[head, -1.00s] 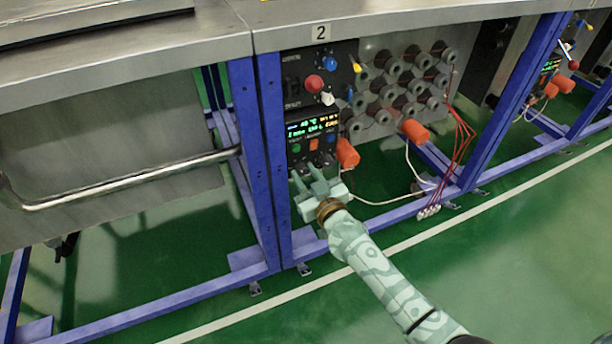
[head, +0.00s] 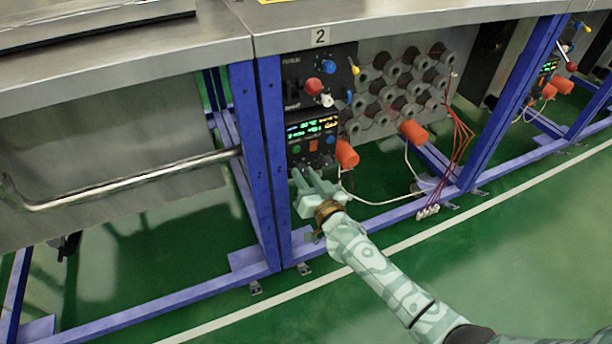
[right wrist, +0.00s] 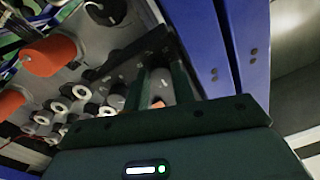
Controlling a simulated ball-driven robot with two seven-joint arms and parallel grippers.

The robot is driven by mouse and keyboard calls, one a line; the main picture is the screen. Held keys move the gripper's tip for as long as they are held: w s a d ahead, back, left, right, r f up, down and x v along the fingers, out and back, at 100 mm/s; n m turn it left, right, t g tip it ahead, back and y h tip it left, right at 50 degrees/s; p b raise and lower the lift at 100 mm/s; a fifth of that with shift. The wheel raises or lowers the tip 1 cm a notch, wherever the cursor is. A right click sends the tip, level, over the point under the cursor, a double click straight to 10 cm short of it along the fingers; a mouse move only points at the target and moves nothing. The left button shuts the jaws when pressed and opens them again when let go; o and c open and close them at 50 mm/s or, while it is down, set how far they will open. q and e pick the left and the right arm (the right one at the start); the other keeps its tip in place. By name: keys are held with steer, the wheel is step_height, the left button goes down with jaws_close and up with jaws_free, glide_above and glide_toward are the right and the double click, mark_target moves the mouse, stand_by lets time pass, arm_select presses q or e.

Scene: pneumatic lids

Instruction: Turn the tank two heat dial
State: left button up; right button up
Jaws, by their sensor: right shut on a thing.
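The tank two control panel (head: 312,130) is a dark box under the plate marked 2 (head: 320,37). It has a lit display (head: 312,127) with small coloured buttons below it. My right gripper (head: 306,173) is at the panel's lower edge, its fingers pointing up at the dark knobs there. It is shut on the heat dial, which the fingers and shadow mostly hide. In the right wrist view the two fingers (right wrist: 160,82) reach up to the dark panel with a narrow gap between them. My left gripper is not in view.
Orange plugs (head: 346,153) stick out just right of the panel, close to my gripper. A blue frame post (head: 272,150) stands close on the left. Red and blue knobs (head: 314,86) sit higher up. The green floor in front is clear.

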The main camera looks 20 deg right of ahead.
steer(key=m, duration=0.2)
steer(key=shift+m, duration=0.4)
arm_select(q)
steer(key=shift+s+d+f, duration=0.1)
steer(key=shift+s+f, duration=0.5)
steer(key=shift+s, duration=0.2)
arm_select(e)
steer(key=shift+m, duration=1.4)
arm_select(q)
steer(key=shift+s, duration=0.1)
arm_select(e)
steer(key=o, duration=0.7)
